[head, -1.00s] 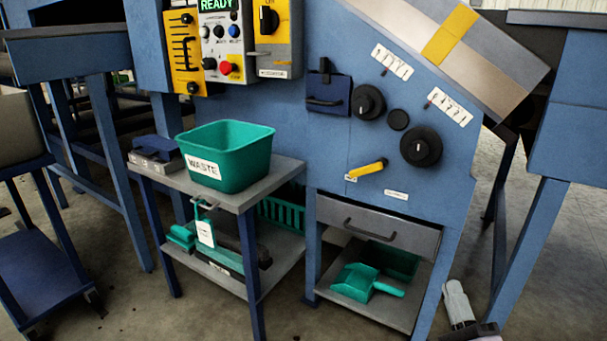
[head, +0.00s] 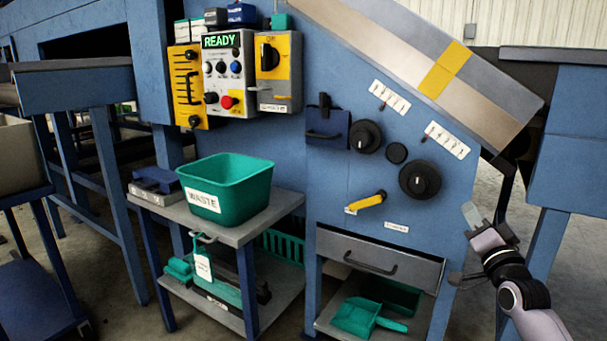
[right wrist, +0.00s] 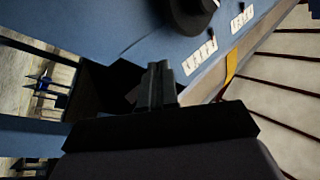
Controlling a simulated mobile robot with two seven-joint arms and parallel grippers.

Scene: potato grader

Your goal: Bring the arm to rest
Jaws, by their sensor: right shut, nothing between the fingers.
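My right arm (head: 522,298) comes in at the lower right of the head view. Its right gripper (head: 472,215) is raised in front of the blue machine's right edge, below and right of the black dials. The gripper is shut and empty. In the right wrist view the two fingers (right wrist: 157,85) lie together in the middle, with the machine's blue panel and its labels beyond them. Nothing is held and no contact with the machine shows. My left gripper is not in view.
The blue machine carries a READY control box (head: 228,75), black dials (head: 420,180) and a yellow lever (head: 367,202). A green WASTE bin (head: 228,190) stands on a grey cart (head: 240,232). A drawer (head: 375,262) sits above a shelf with a green scoop (head: 358,315).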

